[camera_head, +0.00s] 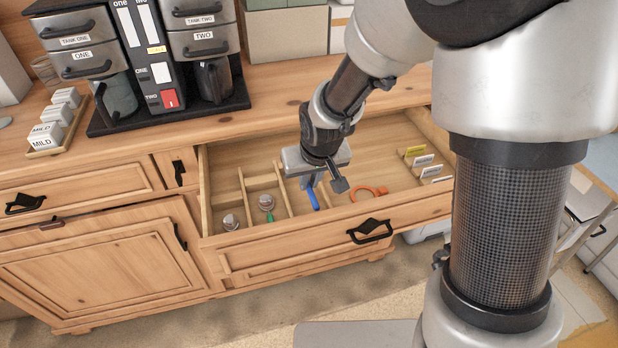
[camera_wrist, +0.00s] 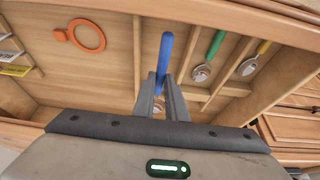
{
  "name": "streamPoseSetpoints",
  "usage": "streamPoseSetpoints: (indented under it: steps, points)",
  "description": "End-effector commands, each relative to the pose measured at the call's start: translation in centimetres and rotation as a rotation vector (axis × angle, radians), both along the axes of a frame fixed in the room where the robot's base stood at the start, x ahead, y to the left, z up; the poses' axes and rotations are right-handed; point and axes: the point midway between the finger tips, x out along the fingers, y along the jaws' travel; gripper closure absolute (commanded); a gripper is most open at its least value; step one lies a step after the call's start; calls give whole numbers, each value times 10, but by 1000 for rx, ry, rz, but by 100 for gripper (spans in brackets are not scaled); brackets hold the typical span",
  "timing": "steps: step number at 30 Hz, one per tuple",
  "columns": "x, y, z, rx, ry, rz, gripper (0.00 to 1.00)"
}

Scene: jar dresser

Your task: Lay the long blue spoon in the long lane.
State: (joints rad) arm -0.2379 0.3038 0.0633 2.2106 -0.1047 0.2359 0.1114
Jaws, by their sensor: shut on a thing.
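The long blue spoon (camera_head: 314,198) is held at my gripper (camera_head: 309,182), inside or just above the open drawer (camera_head: 300,240). In the wrist view my gripper (camera_wrist: 163,88) has its two fingers closed on the blue spoon (camera_wrist: 165,52). Its handle points toward the drawer front. Its bowl end is mostly hidden between the fingers. The spoon lines up with a long lane bounded by a wooden divider (camera_wrist: 137,50) and the divider beside the green spoon. Whether it touches the lane floor I cannot tell.
A green-handled spoon (camera_head: 268,205) and a spoon with a metal bowl (camera_head: 231,222) lie in neighbouring lanes. An orange ring-shaped object (camera_head: 368,192) lies in the wide compartment, with label cards (camera_head: 423,160) at its right. A coffee machine (camera_head: 85,45) stands on the dresser top.

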Motion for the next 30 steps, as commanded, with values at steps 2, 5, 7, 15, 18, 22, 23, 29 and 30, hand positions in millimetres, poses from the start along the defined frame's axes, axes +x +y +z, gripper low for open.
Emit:
streamPoseSetpoints:
  steps: [2,5,7,15,18,22,23,29,30]
  points:
    - [0,0,0,0,0,0,100]
    - [0,0,0,0,0,0,100]
    - [0,0,0,0,0,0,100]
    - [0,0,1,0,0,0,67]
    - [0,0,1,0,0,0,67]
    - [0,0,1,0,0,0,67]
    - [0,0,1,0,-1,0,67]
    - [-6,-2,19,1,-4,-1,67]
    - [-8,-3,26,1,-5,-1,67]
